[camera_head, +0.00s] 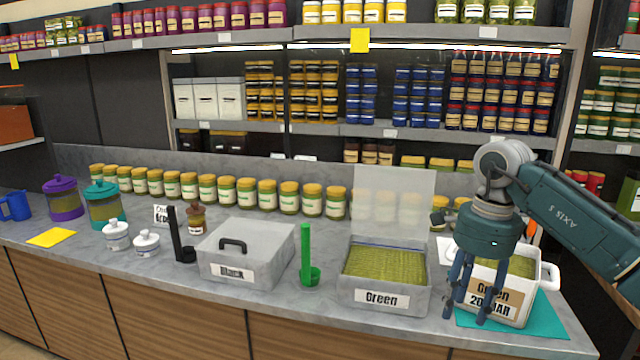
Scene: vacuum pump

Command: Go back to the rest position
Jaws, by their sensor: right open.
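My right gripper (466,308) is open and empty. It points down in front of the left side of a white container (518,315) labelled "Green", and its fingers partly hide the label. This container has a handle on its right and stands on a teal mat (561,325). Green contents (520,266) show at its top. My right arm comes in from the right edge, above the container. My left gripper is not in view.
A grey bin (344,294) labelled "Green" has its clear lid raised. Left of it stand a green scoop (306,262), a closed "Black" box (270,243) and a black scoop (174,232). Jars line the counter's back. Shelves rise behind.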

